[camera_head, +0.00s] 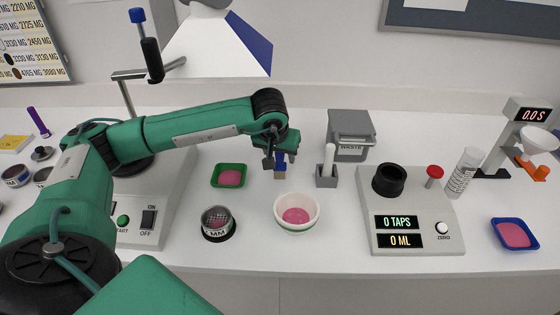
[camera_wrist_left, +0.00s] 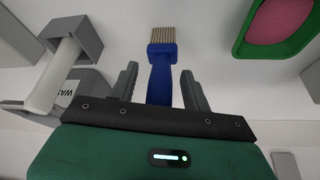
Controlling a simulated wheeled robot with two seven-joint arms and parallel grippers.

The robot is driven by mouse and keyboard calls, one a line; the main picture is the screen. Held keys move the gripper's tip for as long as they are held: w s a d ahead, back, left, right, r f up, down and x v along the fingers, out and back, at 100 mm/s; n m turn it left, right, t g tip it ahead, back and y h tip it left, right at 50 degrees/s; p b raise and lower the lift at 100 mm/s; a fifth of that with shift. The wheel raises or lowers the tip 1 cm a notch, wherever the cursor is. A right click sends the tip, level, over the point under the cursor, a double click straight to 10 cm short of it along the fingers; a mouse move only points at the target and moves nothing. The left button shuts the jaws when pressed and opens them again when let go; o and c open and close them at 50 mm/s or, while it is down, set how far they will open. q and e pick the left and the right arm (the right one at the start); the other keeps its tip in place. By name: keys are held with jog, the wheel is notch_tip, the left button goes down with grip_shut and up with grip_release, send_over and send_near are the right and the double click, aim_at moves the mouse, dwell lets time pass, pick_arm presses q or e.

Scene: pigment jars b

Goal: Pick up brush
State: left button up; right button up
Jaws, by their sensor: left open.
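The brush has a blue handle and tan bristles. In the head view its bristles (camera_head: 280,174) point down towards the table, with the blue handle above, partly hidden by my left gripper (camera_head: 277,156). In the left wrist view the brush handle (camera_wrist_left: 161,82) lies between the two spread fingers, with a gap on each side, and the bristles extend beyond the fingertips. My left gripper is open around the handle and not closed on it. My right gripper is not in view.
A green tray (camera_head: 229,184) of pink powder is left of the brush. A grey holder (camera_head: 326,181) with a white-handled tool stands close on the right, a grey waste bin (camera_head: 350,149) behind it. A white bowl (camera_head: 297,224) and a sieve (camera_head: 217,233) stand in front.

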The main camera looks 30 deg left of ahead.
pick_arm(q)
jog(key=shift+w+f, duration=0.1)
jog(key=shift+f, duration=0.25)
jog(key=shift+c, duration=0.2)
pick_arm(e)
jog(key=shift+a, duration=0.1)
pick_arm(q)
grip_shut()
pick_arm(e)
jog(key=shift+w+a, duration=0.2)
pick_arm(q)
jog(key=shift+r, duration=0.1)
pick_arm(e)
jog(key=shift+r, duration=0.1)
